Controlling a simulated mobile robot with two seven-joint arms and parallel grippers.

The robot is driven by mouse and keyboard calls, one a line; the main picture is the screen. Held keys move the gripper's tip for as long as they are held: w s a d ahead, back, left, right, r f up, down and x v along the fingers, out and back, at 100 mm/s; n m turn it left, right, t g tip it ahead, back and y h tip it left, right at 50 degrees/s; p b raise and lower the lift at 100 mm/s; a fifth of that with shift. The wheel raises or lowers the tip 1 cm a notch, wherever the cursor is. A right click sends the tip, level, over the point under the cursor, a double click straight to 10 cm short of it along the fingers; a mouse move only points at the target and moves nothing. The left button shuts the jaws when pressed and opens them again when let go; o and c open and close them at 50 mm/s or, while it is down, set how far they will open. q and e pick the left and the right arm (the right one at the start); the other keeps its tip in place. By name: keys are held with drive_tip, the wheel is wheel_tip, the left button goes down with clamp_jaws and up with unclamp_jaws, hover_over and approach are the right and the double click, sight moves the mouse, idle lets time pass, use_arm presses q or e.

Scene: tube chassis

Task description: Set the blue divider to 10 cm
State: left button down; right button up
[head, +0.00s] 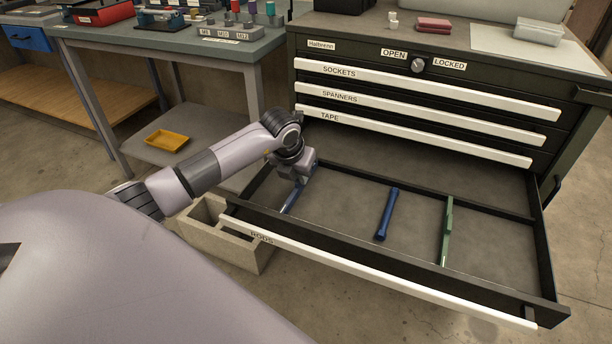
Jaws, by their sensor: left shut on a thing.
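The open drawer (417,270) of the dark cabinet has a white front strip, with a label that I read as RODS. My left gripper (301,176) is inside the drawer near its left end, shut on the blue divider (290,200). The gripper covers the divider's far part; its near part shows as a thin blue strip towards the drawer front. A green divider (447,230) stands further right in the drawer. No readable scale shows. My right gripper is not in view.
A dark blue rod-like piece (386,214) lies in the drawer between the two dividers. Closed drawers labelled SOCKETS, SPANNERS and TAPE (413,139) are above. A concrete block (225,241) stands on the floor by the drawer's left end. A workbench (165,33) is at the left.

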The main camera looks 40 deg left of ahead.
use_arm(q)
drive_tip(key=shift+a, duration=0.3)
drive_tip(key=c, duration=1.2)
unclamp_jaws()
drive_tip(key=shift+o, duration=0.2)
drive_tip(key=shift+s+r, duration=0.1)
drive_tip(key=shift+d+r, duration=0.1)
drive_tip(key=shift+r, duration=0.15)
drive_tip(key=p+v, duration=0.1)
drive_tip(key=v, duration=0.5)
drive_tip(key=shift+s+r, duration=0.15)
drive_tip(key=shift+s, duration=0.1)
